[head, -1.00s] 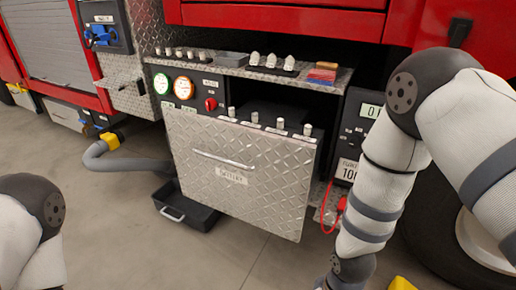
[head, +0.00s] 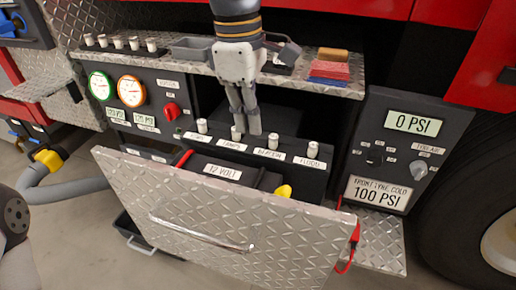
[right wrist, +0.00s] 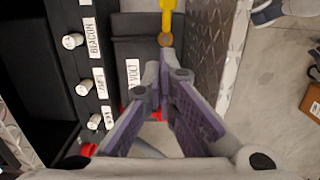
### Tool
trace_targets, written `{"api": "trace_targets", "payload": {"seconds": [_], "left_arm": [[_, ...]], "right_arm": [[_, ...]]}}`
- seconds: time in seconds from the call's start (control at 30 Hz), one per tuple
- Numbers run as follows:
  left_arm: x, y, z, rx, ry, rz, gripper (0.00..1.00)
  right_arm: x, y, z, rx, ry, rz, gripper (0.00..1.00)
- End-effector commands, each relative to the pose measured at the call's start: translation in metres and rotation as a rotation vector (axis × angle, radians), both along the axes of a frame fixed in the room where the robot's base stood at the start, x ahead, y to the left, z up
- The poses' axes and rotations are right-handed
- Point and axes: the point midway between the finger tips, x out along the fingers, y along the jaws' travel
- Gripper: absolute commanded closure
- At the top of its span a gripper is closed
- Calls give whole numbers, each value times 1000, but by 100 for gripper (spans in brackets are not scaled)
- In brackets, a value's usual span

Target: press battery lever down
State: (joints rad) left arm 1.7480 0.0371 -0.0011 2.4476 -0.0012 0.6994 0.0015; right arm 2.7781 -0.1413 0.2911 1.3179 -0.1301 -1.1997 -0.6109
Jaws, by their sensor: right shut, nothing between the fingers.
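A dark battery box marked "12 VOLT" (head: 222,172) sits behind the tilted-out metal front panel (head: 190,202). A yellow lever-like handle (head: 283,191) stands at the battery's right end; it also shows in the right wrist view (right wrist: 168,18), with a brass-coloured ring at its base. My right gripper (head: 247,132) is shut and empty, pointing down beside the row of white knobs. In the right wrist view, its fingertips (right wrist: 166,76) are over the battery area, short of the yellow handle. My left gripper is out of view.
White knobs (head: 309,150) line the strip behind the battery, and a shelf (head: 330,88) overhangs it. A red knob (head: 171,110) and gauges are left. A "0 PSI" control box (head: 408,150) stands right. A red cable (head: 353,240) hangs at the panel's right edge.

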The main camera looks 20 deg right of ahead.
Motion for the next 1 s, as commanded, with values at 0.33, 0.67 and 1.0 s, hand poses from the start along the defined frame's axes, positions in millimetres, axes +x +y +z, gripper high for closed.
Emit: {"api": "trace_targets", "payload": {"seconds": [0.33, 0.67, 1.0], "left_arm": [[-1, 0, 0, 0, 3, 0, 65], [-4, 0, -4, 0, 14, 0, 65], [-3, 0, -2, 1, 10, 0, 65]], "right_arm": [[0, 0, -1, 0, 0, -1, 100], [-4, -4, -59, -1, 6, -1, 100], [-15, -21, -113, 0, 0, -3, 100]]}}
